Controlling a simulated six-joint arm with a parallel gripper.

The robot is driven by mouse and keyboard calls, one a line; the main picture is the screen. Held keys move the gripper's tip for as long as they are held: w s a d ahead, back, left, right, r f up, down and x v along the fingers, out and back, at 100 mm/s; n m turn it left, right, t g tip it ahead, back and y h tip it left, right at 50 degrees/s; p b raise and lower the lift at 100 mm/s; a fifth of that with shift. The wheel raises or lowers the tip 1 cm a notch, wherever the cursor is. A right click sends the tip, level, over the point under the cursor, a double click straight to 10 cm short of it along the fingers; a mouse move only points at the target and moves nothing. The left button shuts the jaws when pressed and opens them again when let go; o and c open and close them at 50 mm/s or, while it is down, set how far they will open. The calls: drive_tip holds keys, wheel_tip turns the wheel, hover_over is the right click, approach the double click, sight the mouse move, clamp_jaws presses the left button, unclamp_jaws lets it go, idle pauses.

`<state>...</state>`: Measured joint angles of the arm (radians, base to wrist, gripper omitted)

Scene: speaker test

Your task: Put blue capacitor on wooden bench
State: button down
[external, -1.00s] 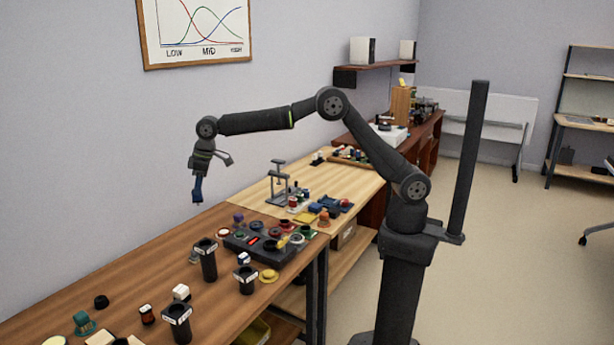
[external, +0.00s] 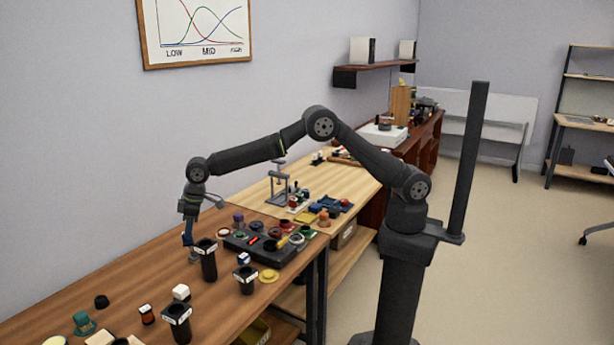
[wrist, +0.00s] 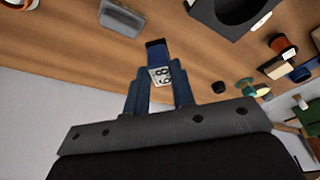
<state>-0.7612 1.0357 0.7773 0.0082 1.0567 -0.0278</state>
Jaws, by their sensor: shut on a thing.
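The blue capacitor (wrist: 155,55), a small blue block with a white label reading 68, is between the fingertips of my gripper (wrist: 158,78) in the wrist view. My gripper is shut on it. In the external view my gripper (external: 188,238) points down low over the far side of the brown wooden bench (external: 140,265), left of the black cup. The capacitor is hard to make out there, and I cannot tell whether it touches the bench.
A labelled black cup (external: 208,262) stands just right of my gripper. A dark tray (external: 262,250) with coloured parts lies further right. Other cups and small parts stand nearer the front. Bare wood lies left of my gripper.

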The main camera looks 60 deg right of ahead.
drive_tip(key=shift+s+a+f, duration=0.25)
drive_tip(key=shift+a+f, duration=0.75)
drive_tip(key=shift+f, duration=0.25)
drive_tip(key=shift+s+a+f, duration=0.3)
drive_tip(key=shift+a+f, duration=0.65)
drive_tip(key=shift+f, duration=0.35)
drive_tip(key=shift+s+a+f, duration=0.25)
drive_tip(key=shift+a+f, duration=0.75)
drive_tip(key=shift+f, duration=0.25)
drive_tip(key=shift+f, duration=0.15)
drive_tip(key=c, duration=1.2)
unclamp_jaws()
drive_tip(key=v, duration=1.1)
drive_tip(key=shift+r, duration=0.2)
drive_tip(key=shift+o, duration=0.4)
drive_tip(key=shift+s+d+r, duration=0.1)
drive_tip(key=shift+r, duration=0.3)
